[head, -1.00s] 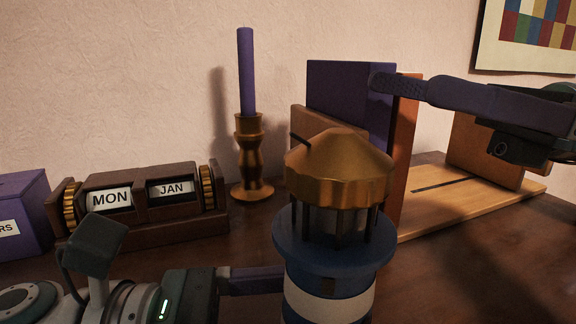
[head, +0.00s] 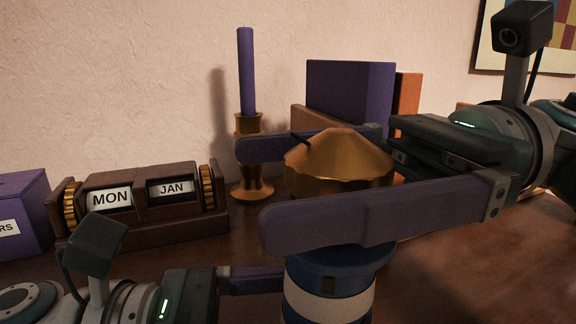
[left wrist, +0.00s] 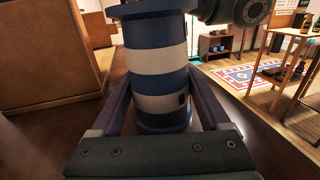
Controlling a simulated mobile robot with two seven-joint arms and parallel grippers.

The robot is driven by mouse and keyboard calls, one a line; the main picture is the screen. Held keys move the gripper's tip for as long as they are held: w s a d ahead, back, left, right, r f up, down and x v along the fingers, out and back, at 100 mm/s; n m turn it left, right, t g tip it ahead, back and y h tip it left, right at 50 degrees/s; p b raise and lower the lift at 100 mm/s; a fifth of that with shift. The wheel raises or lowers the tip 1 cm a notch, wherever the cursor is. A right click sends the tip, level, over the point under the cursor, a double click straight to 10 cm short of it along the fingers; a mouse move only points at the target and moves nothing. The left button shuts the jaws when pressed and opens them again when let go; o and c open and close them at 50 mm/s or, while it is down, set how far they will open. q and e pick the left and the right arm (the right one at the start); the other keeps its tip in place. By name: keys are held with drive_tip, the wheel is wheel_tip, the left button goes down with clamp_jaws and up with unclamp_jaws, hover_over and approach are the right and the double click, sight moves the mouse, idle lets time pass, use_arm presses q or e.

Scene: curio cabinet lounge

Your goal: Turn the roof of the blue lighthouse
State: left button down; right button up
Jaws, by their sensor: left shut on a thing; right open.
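The blue lighthouse (head: 330,282) has blue and white bands and stands upright on the dark wooden top. Its roof (head: 338,160) is a faceted brass cone with a dark peg on its left side. My left gripper is shut on the lighthouse's banded body; its fingers lie on both sides of the body in the left wrist view (left wrist: 160,100). My right gripper (head: 258,190) is open, with one finger behind the roof and one in front. The front finger hides the roof's lower edge and the lantern posts. I cannot tell whether the fingers touch the roof.
A wooden calendar block (head: 140,205) reading MON JAN stands at the left, beside a purple box (head: 22,215). A brass candlestick (head: 252,190) with a purple candle (head: 246,70) stands behind. Purple and orange books (head: 350,95) stand close behind the lighthouse.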

drive_tip(key=shift+s+a, duration=0.1)
drive_tip(key=shift+a, duration=0.25)
drive_tip(key=c, duration=1.3)
drive_tip(key=m+t, duration=0.1)
drive_tip(key=t, duration=0.1)
drive_tip(key=shift+f+m+t, duration=0.15)
drive_tip(key=shift+m+t, duration=0.25)
drive_tip(key=shift+c, duration=0.2)
drive_tip(key=shift+w+m+t, duration=0.3)
drive_tip(key=shift+m+t, duration=0.35)
drive_tip(key=shift+t, duration=0.35)
drive_tip(key=shift+w+m+t, duration=0.25)
drive_tip(key=shift+m+t, duration=0.4)
drive_tip(key=shift+t, duration=0.35)
drive_tip(key=o, duration=1.3)
drive_tip(key=shift+o, duration=0.2)
drive_tip(key=shift+d, duration=0.1)
drive_tip(key=s+d, duration=0.1)
drive_tip(key=d, duration=1)
drive_tip(key=shift+s+d, duration=0.35)
